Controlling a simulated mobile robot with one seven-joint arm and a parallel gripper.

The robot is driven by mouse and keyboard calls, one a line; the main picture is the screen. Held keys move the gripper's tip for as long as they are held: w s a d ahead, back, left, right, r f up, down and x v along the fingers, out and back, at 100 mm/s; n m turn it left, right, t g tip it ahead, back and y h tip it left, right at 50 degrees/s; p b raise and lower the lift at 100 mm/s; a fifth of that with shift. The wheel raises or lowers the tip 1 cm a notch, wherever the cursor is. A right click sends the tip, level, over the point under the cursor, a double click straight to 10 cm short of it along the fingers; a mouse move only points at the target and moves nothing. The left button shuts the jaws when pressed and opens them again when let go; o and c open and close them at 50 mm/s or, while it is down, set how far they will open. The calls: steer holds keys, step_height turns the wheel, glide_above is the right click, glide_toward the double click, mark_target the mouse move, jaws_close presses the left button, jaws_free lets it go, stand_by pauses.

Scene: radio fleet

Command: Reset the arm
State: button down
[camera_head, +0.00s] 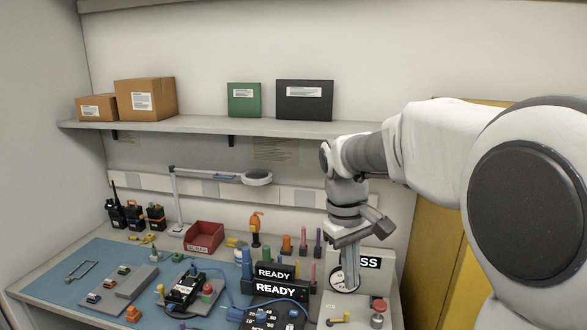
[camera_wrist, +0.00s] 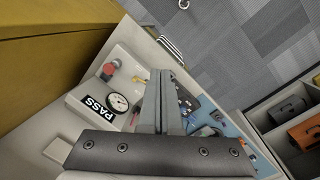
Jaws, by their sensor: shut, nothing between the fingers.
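My gripper (camera_head: 350,286) hangs down from my arm over the right end of the workbench (camera_head: 48,288), in front of the grey tester with the PASS sign (camera_head: 369,262). In the wrist view its fingers (camera_wrist: 166,76) are together with nothing between them. The same tester shows there with its PASS label (camera_wrist: 94,106) and a round gauge (camera_wrist: 118,102). My arm reaches in from the right side of the head view. I cannot tell how far the fingertips are above the bench.
A shelf (camera_head: 220,126) with boxes and binders runs above the bench. READY stands (camera_head: 275,289), a red bin (camera_head: 204,237), a lamp (camera_head: 257,178) and several radios (camera_head: 134,215) crowd the bench. A yellow cabinet (camera_head: 432,250) stands at right. Grey floor (camera_wrist: 235,45) is open beyond.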

steer(key=s+d+r+m+t, duration=0.1)
steer(key=s+m+t, duration=0.1)
steer(key=s, duration=0.7)
steer(key=s+d+r+m+t+y, duration=0.1)
steer(key=s+d+m+t, duration=0.1)
steer(key=s, duration=0.7)
steer(key=shift+s+d+r+m+t, duration=0.15)
steer(key=shift+s+d+m+t, duration=0.1)
steer(key=shift+m+t, duration=0.5)
